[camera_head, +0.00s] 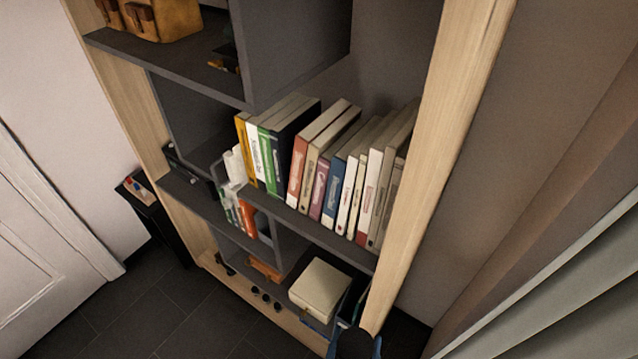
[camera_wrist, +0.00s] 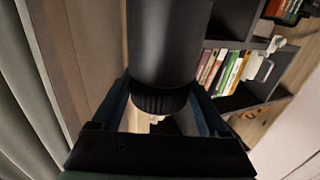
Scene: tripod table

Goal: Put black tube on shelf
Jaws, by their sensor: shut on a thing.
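The black tube (camera_wrist: 168,45) is a thick smooth cylinder with a ribbed end, upright in the wrist view. My gripper (camera_wrist: 160,98) is shut on it, with a blue finger on each side. In the head view, my gripper and the dark tube (camera_head: 354,343) show only partly at the bottom edge, in front of the shelf's lower right corner. The shelf (camera_head: 325,232) is dark grey with light wooden sides and several compartments. It also shows behind the tube in the wrist view (camera_wrist: 240,101).
A row of books (camera_head: 320,165) fills the middle right compartment. A cream box (camera_head: 320,288) sits in the lower one. A brown bag (camera_head: 160,15) stands at the upper left. A wooden side panel (camera_head: 450,120) and grey curtain (camera_head: 560,290) are to the right. A white door (camera_head: 50,260) is at left.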

